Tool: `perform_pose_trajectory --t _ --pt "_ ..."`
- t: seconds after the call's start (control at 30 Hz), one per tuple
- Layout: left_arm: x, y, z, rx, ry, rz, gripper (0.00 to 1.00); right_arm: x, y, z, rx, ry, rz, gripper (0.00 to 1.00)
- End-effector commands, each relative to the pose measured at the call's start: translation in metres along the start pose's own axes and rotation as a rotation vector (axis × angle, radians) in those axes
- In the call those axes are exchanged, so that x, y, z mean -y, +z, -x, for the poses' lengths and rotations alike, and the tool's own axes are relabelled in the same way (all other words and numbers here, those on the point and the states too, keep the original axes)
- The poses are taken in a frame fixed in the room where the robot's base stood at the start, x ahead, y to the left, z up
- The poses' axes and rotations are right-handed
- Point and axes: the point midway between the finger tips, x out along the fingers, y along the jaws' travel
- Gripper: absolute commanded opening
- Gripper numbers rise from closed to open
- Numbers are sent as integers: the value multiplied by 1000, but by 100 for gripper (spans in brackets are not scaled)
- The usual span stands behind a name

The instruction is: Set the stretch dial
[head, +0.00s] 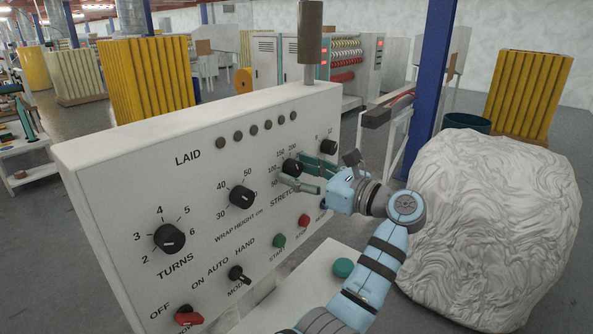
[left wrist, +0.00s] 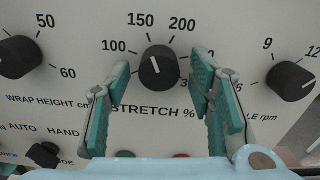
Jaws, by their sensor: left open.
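The stretch dial (head: 292,168) is a black round knob on the white control panel. It also shows in the left wrist view (left wrist: 160,67), above the label STRETCH %. Its white mark points up and slightly left, near 150. My left gripper (head: 297,174) is at the dial. In the left wrist view its teal-padded fingers (left wrist: 159,76) are spread, one on each side of the dial, with a visible gap to it on both sides. How far they reach in depth along the knob is hard to tell. My right gripper is not in view.
The wrap height knob (head: 241,195) is left of the dial, and the rpm knob (head: 328,147) is right of it. Start (head: 279,241) and stop (head: 303,221) buttons sit below. A wrapped white bale (head: 490,230) stands right of my arm.

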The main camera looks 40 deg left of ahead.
Motion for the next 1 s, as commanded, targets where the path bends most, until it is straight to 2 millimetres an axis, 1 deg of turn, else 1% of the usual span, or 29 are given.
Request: perform_pose_trajectory --t 0.03,0.33,0.67,0.87,1.0 --pt "0 0 0 0 1 0 48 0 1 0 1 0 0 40" --pt "-1 0 0 0 2 0 1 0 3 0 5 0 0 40" --pt "-1 -1 0 -2 2 -36 0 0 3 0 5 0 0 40" --pt "-2 -1 0 -3 3 -130 0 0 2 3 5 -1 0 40" --pt "-2 -1 0 -3 3 -235 0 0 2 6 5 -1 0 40"
